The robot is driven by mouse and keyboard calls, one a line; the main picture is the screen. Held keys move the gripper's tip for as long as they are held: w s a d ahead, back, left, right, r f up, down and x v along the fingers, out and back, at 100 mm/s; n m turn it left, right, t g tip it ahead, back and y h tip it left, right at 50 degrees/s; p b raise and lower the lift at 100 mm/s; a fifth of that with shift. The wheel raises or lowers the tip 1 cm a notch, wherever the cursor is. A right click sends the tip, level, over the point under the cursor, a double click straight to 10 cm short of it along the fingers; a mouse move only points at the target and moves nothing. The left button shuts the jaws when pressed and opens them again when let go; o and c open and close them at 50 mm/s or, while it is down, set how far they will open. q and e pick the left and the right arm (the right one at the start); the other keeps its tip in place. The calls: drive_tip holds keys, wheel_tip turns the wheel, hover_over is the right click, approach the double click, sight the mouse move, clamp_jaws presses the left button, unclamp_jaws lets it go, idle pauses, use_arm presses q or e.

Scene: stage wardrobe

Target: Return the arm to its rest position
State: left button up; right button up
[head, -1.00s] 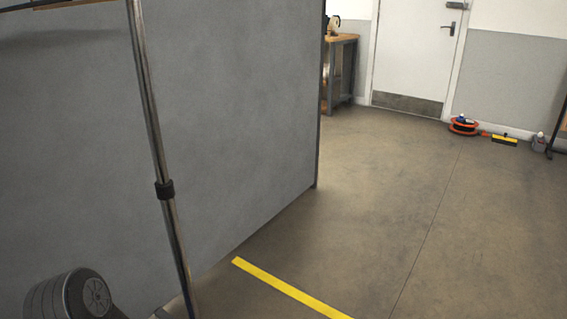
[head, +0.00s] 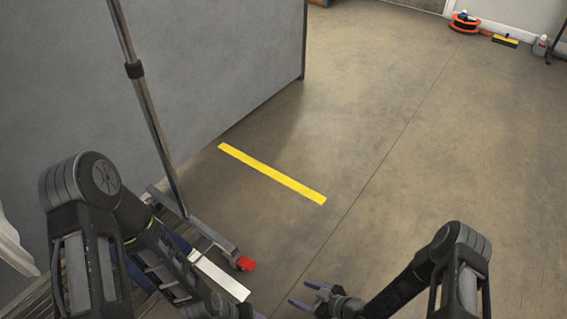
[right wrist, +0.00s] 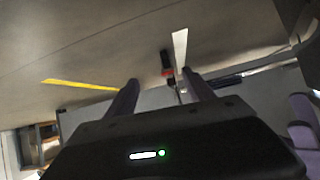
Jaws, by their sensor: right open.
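My right gripper (head: 304,293) is low in the head view, with purple fingers apart and nothing between them. In the right wrist view its two fingers (right wrist: 162,88) stand apart over floor. My right arm (head: 440,265) is bent at the bottom right. My left arm (head: 95,225) comes in at the lower left and reaches down to the bottom edge. Only a bit of my left gripper (head: 257,315) shows there, so its jaws cannot be judged.
A metal rail stand (head: 150,115) with a red-ended foot (head: 245,263) stands close to my left arm. A grey partition (head: 220,70) is behind it. A yellow floor strip (head: 272,174) lies ahead. An orange reel (head: 464,23) is far off.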

drive_tip(key=s+r+m+g+h+p, duration=0.25)
drive_tip(key=r+m+p, duration=0.25)
drive_tip(key=r+p, duration=1.25)
use_arm(q)
wheel_tip(320, 180, up, 29)
drive_tip(key=s+d+p, duration=0.1)
drive_tip(key=s+p, duration=0.1)
drive_tip(key=p, duration=0.8)
drive_tip(key=shift+d+g, duration=0.3)
drive_tip(key=shift+d, duration=0.1)
use_arm(e)
drive_tip(key=s+r+m+g, duration=0.1)
drive_tip(key=s+r+m, duration=0.1)
drive_tip(key=s+r, duration=0.2)
drive_tip(key=s+r+m+g+h, duration=0.1)
drive_tip(key=s+r, duration=0.3)
drive_tip(key=r, duration=0.6)
drive_tip(key=s+d+r+m+g+h, duration=0.1)
drive_tip(key=s+r+m, duration=0.2)
drive_tip(key=r, duration=0.5)
drive_tip(key=shift+s+m+g, duration=0.3)
drive_tip(key=shift+s+g, duration=0.05)
drive_tip(key=shift+s, duration=0.5)
